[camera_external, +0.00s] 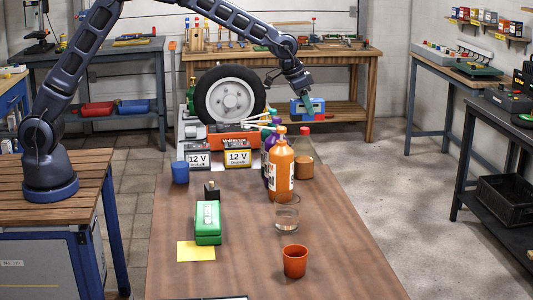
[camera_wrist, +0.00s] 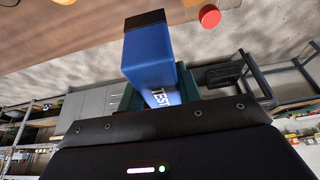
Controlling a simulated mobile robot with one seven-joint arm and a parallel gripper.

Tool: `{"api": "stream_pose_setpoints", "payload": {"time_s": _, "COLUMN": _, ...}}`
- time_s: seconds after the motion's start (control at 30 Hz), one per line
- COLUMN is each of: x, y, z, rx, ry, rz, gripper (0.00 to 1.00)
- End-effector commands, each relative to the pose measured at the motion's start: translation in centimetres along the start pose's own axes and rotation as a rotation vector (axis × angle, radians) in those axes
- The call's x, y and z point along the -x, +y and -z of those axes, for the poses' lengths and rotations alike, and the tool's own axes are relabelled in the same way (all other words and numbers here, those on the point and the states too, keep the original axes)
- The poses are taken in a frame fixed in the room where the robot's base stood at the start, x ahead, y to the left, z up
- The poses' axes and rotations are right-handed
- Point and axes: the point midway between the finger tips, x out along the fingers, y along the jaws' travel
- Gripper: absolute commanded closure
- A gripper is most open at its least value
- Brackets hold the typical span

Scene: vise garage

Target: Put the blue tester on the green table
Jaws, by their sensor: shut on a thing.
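The blue tester (camera_wrist: 150,62) is a blue box with a black end and the letters "TEST" on its side. In the wrist view it sits between the teal fingers of my gripper (camera_wrist: 158,88), which is shut on it. In the external view the tester (camera_external: 299,109) shows at my gripper (camera_external: 309,103), beyond the bottles, with the wooden back bench behind it. I cannot tell its height exactly. No table top is plainly green; a bench (camera_external: 430,62) at the right has a pale top and grey-blue legs.
The brown table (camera_external: 240,265) in front holds an orange bottle (camera_external: 281,172), a glass (camera_external: 287,217), an orange cup (camera_external: 294,261), a green box (camera_external: 208,222) and batteries (camera_external: 237,158). A tyre (camera_external: 229,94) stands at its far end. Floor (camera_external: 395,170) is clear on the right.

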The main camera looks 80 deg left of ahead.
Motion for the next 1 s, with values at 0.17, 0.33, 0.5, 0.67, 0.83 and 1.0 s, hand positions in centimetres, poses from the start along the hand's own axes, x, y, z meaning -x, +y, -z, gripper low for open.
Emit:
{"api": "stream_pose_setpoints", "payload": {"time_s": 0.17, "x": 1.8, "y": 1.8, "z": 0.0, "rx": -0.006, "ry": -0.003, "rz": 0.002, "gripper": 0.93}}
{"api": "stream_pose_setpoints", "payload": {"time_s": 0.33, "x": 2.2, "y": 4.8, "z": -1.2, "rx": -0.010, "ry": -0.006, "rz": 0.007, "gripper": 0.93}}
{"api": "stream_pose_setpoints", "payload": {"time_s": 0.5, "x": 3.0, "y": 8.4, "z": -2.8, "rx": -0.014, "ry": -0.008, "rz": 0.011, "gripper": 0.93}}
{"api": "stream_pose_setpoints", "payload": {"time_s": 0.67, "x": 3.8, "y": 11.9, "z": -4.8, "rx": -0.018, "ry": -0.009, "rz": 0.015, "gripper": 0.93}}
{"api": "stream_pose_setpoints", "payload": {"time_s": 0.83, "x": 4.7, "y": 15.5, "z": -7.1, "rx": -0.019, "ry": -0.008, "rz": 0.017, "gripper": 0.93}}
{"api": "stream_pose_setpoints", "payload": {"time_s": 1.0, "x": 5.8, "y": 18.7, "z": -9.5, "rx": -0.018, "ry": -0.007, "rz": 0.017, "gripper": 0.93}}
